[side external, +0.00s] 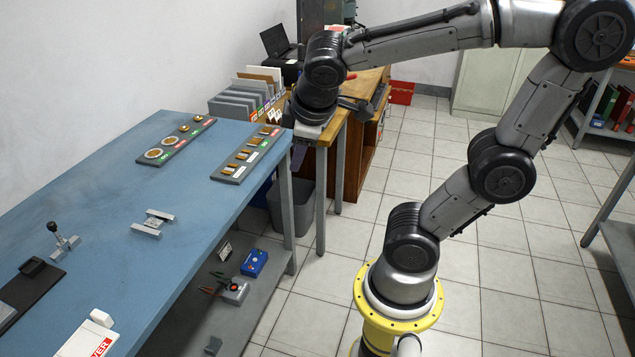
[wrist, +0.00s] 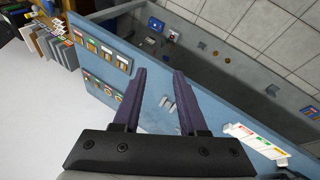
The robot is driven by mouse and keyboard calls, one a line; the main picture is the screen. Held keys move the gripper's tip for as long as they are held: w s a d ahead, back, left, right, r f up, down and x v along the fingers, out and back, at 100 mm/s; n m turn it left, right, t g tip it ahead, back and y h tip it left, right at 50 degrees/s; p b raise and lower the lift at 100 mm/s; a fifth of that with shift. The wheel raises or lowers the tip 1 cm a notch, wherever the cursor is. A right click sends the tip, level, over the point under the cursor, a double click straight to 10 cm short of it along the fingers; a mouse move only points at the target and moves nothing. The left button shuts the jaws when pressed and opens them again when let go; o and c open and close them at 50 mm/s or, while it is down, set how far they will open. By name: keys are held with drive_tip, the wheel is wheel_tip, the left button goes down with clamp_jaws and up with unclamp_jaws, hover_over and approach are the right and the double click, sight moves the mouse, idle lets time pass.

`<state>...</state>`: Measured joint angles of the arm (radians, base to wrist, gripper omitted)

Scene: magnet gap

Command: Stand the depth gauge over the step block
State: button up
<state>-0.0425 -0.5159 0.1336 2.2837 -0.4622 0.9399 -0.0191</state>
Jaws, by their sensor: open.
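A small metal piece with a black ball knob (side external: 60,238) stands on the blue table at the left in the side view; it looks like the depth gauge. A low silver metal piece of two parallel bars (side external: 152,223) lies to its right and looks like the step block. It also shows small between my fingers in the wrist view (wrist: 167,103), far beyond them. My gripper (side external: 298,158) is past the table's far right corner, well away from both pieces. In the wrist view its purple fingers (wrist: 159,72) are apart with nothing between them.
Two grey trays with round and small pieces (side external: 176,141) (side external: 247,155) lie at the table's far end.

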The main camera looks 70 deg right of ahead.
drive_tip(key=shift+o, duration=0.8)
drive_tip(key=s+a+f+m+t+y, duration=0.1)
drive_tip(key=s+a+m+y, duration=0.2)
drive_tip(key=s+a, duration=0.3)
drive_tip(key=shift+a+t+y, duration=0.3)
drive_tip(key=shift+a+y, duration=0.05)
drive_tip(key=shift+y, duration=0.15)
drive_tip(key=shift+o, duration=0.5)
drive_tip(key=shift+a, duration=0.15)
